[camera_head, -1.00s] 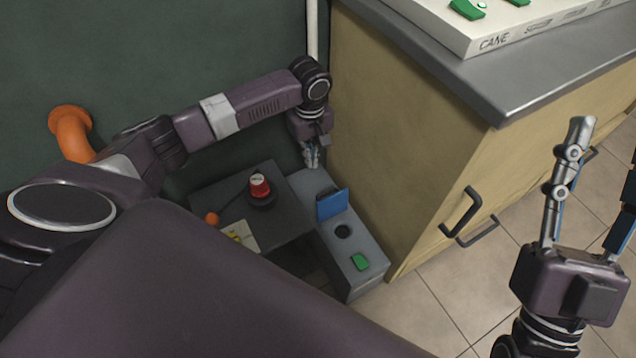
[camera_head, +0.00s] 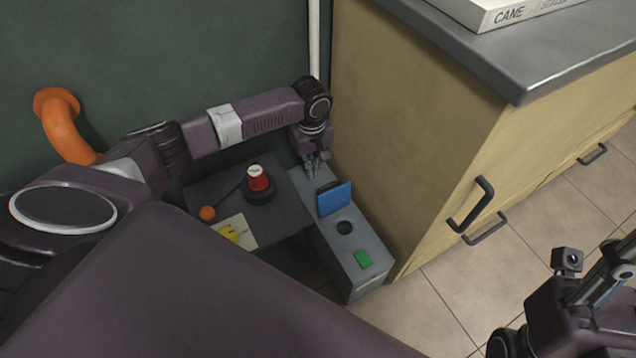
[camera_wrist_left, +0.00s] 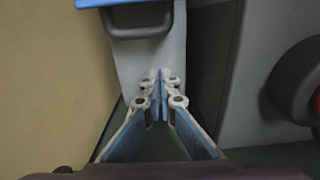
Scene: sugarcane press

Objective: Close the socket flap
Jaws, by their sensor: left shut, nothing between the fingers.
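The blue socket flap (camera_head: 334,199) stands raised on top of a narrow grey box (camera_head: 325,235). The round dark socket hole (camera_head: 344,228) lies uncovered in front of it. In the left wrist view the flap (camera_wrist_left: 125,2) is cut off at the top edge, with a dark rounded rim below it. My left gripper (camera_head: 316,170) is shut and empty, pointing down at the box's far end, behind the flap and apart from it. Its closed fingertips (camera_wrist_left: 160,78) show in the wrist view. My right gripper (camera_head: 612,272) is partly cut off at the right edge.
A green button (camera_head: 363,259) is on the box's near end. Left of it, a dark stand (camera_head: 215,195) carries a red knob (camera_head: 258,179) and an orange-ended lever (camera_head: 207,213). A wooden cabinet (camera_head: 410,130) with handles rises close on the right.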

